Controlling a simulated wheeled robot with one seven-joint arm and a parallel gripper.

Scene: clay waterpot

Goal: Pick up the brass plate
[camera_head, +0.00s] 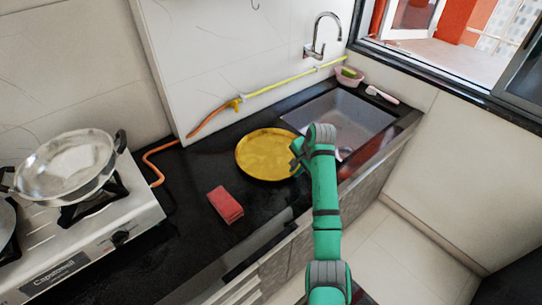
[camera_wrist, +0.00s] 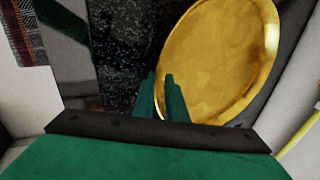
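The brass plate (camera_head: 262,155) is a round, shallow, golden dish with a raised rim. In the head view it is over the dark counter, left of the sink; I cannot tell whether it rests fully on the counter. It also shows large in the wrist view (camera_wrist: 222,55). My gripper (camera_head: 297,152) is at the plate's right edge. In the wrist view its two green fingers (camera_wrist: 161,82) are close together, with the plate's rim in the narrow gap between them. The exact contact at the rim is partly hidden by the fingers.
A grey sink (camera_head: 350,122) lies right of the plate, with a tap (camera_head: 318,40) behind. A red sponge or cloth (camera_head: 225,204) lies on the counter (camera_head: 190,235). A stove with a steel pan (camera_head: 68,168) stands left. A yellow-orange hose (camera_head: 280,82) runs along the wall.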

